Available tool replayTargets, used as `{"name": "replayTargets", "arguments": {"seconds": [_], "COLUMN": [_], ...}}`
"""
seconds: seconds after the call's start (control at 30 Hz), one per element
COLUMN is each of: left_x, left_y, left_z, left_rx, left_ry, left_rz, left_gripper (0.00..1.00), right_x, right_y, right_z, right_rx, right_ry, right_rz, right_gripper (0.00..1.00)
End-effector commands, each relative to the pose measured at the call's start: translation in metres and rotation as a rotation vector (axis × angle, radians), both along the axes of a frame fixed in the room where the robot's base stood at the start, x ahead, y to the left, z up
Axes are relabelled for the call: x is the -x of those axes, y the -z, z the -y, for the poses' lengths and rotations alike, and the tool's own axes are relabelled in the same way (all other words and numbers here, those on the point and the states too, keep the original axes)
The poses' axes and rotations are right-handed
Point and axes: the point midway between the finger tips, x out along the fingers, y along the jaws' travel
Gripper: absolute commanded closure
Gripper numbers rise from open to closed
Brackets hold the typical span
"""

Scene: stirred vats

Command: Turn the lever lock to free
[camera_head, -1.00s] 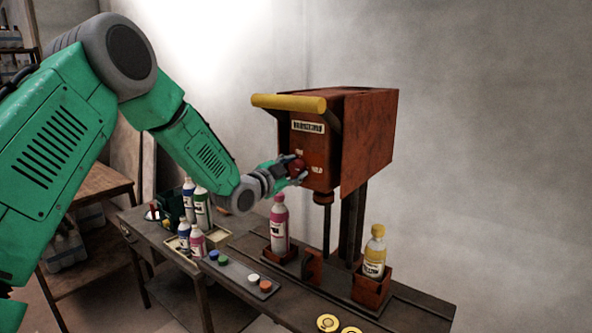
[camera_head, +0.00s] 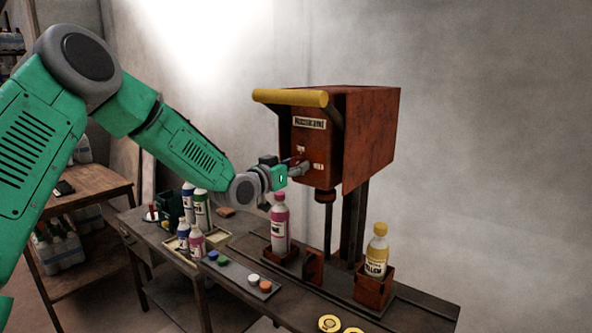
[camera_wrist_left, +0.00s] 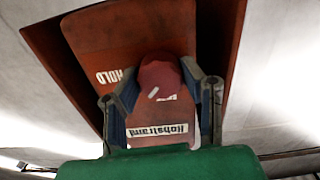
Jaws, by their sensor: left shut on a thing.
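The lever lock is a dark red rounded knob (camera_wrist_left: 160,76) with a short white mark, on the front of a rust-red machine box (camera_head: 368,135). A white HOLD label (camera_wrist_left: 108,77) lies beside it; a second label is mostly hidden behind the knob and unreadable. My left gripper (camera_head: 300,166) is at the box front, its fingers shut on the knob from both sides. It also shows in the left wrist view (camera_wrist_left: 162,80). In the head view the gripper hides most of the knob. A yellow bar (camera_head: 290,97) crosses the box's top front. My right gripper is not in view.
Below the box, a pink bottle (camera_head: 280,225) and a yellow bottle (camera_head: 376,252) stand in holders on the bench (camera_head: 245,300). Several bottles stand in a tray further left. A strip with coloured caps (camera_head: 240,277) lies in front.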

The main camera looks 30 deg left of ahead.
Motion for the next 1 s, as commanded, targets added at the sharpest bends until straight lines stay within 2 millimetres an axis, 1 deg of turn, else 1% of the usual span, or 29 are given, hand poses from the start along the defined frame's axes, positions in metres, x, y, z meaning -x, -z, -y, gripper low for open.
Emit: {"name": "replayTargets", "arguments": {"seconds": [0.03, 0.3, 0.6, 0.8, 1.0], "left_x": [0.002, 0.002, 0.002, 0.002, 0.002], "left_y": [0.012, 0.012, 0.012, 0.012, 0.011], "left_z": [-0.001, 0.000, 0.001, 0.001, 0.001], "left_rx": [0.047, 0.302, 0.545, 0.654, 0.717], "left_ry": [0.000, 0.000, -0.002, -0.002, -0.002], "left_rz": [-0.026, -0.045, -0.065, -0.073, -0.079], "left_gripper": [0.93, 0.93, 0.93, 0.93, 0.93], "right_x": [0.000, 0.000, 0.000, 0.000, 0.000], "right_y": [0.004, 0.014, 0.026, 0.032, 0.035], "right_z": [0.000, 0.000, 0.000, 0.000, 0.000], "right_rx": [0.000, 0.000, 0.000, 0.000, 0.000], "right_ry": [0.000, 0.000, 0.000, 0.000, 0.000], "right_rz": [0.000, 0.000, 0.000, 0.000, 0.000], "right_gripper": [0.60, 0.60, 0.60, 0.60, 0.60]}}
